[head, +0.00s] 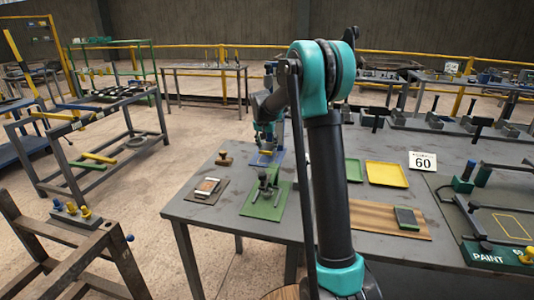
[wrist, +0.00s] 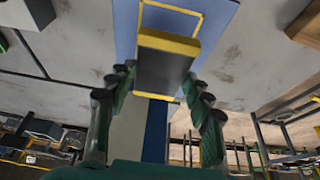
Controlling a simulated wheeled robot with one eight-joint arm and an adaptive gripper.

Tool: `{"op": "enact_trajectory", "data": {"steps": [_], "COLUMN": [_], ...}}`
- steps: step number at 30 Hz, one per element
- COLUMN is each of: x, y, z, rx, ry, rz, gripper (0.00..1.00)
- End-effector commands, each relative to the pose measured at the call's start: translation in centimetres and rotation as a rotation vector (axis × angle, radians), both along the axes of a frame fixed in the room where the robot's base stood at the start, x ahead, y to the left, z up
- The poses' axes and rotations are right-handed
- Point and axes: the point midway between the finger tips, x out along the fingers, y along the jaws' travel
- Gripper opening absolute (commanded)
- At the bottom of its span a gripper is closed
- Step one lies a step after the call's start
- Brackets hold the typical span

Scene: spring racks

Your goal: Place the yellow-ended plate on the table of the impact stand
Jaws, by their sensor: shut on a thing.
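My gripper (wrist: 157,75) is shut on the yellow-ended plate (wrist: 164,70), a dark grey block with a yellow strip at its end. The plate sits between the two dark green fingers in the wrist view. Beyond it is the blue table of the impact stand (wrist: 210,8), with a yellow outline that the plate partly covers. In the head view the gripper (head: 265,138) is over the blue stand (head: 278,160) near the worktable's back left. My arm hides part of that area. I cannot tell whether the plate touches the blue table.
A green mat with a metal fixture (head: 265,207) lies in front of the stand. A wooden stamp-like piece (head: 224,159) and a brown board with a device (head: 207,188) are to the left. Green (head: 354,171) and yellow (head: 386,174) trays lie right of my arm.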

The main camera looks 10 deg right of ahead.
Motion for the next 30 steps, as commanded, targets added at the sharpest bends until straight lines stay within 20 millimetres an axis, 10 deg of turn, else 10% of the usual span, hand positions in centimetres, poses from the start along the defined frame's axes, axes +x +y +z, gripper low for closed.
{"op": "enact_trajectory", "data": {"steps": [23, 24, 30], "x": [0.0, 0.0, 0.0], "y": [0.0, 0.0, 0.0], "z": [-4.1, -4.1, -4.1], "rx": [0.0, 0.0, 0.0], "ry": [-0.001, 0.0, 0.0], "rz": [0.0, 0.0, 0.0], "gripper": [0.0, 0.56, 0.72]}}
